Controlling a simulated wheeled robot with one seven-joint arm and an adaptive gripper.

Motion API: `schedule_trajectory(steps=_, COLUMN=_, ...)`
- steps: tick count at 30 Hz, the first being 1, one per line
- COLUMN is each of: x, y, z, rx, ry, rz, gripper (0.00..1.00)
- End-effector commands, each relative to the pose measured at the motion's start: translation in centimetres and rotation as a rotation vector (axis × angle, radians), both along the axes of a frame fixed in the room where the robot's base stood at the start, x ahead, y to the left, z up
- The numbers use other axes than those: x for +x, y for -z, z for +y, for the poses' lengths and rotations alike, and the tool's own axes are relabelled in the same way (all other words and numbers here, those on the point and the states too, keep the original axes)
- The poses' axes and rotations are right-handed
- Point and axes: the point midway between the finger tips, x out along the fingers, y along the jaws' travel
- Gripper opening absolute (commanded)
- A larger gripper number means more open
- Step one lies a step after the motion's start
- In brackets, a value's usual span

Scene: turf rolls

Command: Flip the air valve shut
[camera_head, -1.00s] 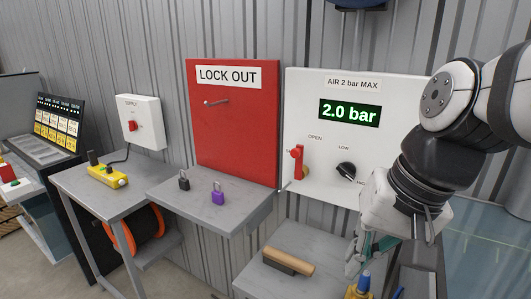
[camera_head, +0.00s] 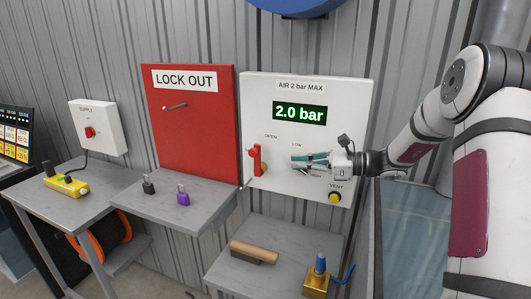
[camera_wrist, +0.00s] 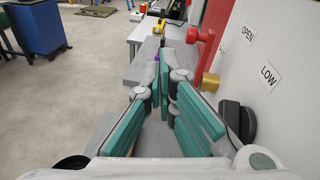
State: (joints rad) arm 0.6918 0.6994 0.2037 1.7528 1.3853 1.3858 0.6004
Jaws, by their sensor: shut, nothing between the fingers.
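The air valve has a red lever (camera_head: 256,160) on the white air panel (camera_head: 355,110). The lever stands upright under the OPEN label, with a brass body beside its lower part. In the wrist view the red lever (camera_wrist: 199,38) is ahead and to the right of the fingertips, with its brass part (camera_wrist: 210,82) nearer. My gripper (camera_head: 293,160) is shut and empty, pointing left in front of the panel. Its fingertips are right of the lever and apart from it. My fingers also show in the wrist view (camera_wrist: 164,58). The gripper hides most of the LOW knob in the head view.
The display (camera_head: 299,113) reads 2.0 bar. A yellow VENT button (camera_head: 334,198) is below my wrist. The red LOCK OUT board (camera_head: 190,125) is left, above a shelf with black (camera_head: 148,184) and purple (camera_head: 183,195) padlocks. A wooden-handled tool (camera_head: 254,251) lies on the lower bench.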

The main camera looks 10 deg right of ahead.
Motion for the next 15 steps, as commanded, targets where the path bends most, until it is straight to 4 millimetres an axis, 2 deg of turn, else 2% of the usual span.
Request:
schedule_trajectory(steps=1, x=0.6, y=0.4, z=-1.4, rx=0.055, ry=0.036, rz=0.011, gripper=0.0)
schedule_trajectory(steps=3, x=1.2, y=0.8, z=-2.8, rx=0.108, ry=0.075, rz=0.02, gripper=0.0)
schedule_trajectory(steps=6, x=1.8, y=1.0, z=-4.0, rx=0.156, ry=0.109, rz=0.025, gripper=0.0)
schedule_trajectory(steps=15, x=2.0, y=1.2, z=-4.4, rx=0.175, ry=0.122, rz=0.028, gripper=0.0)
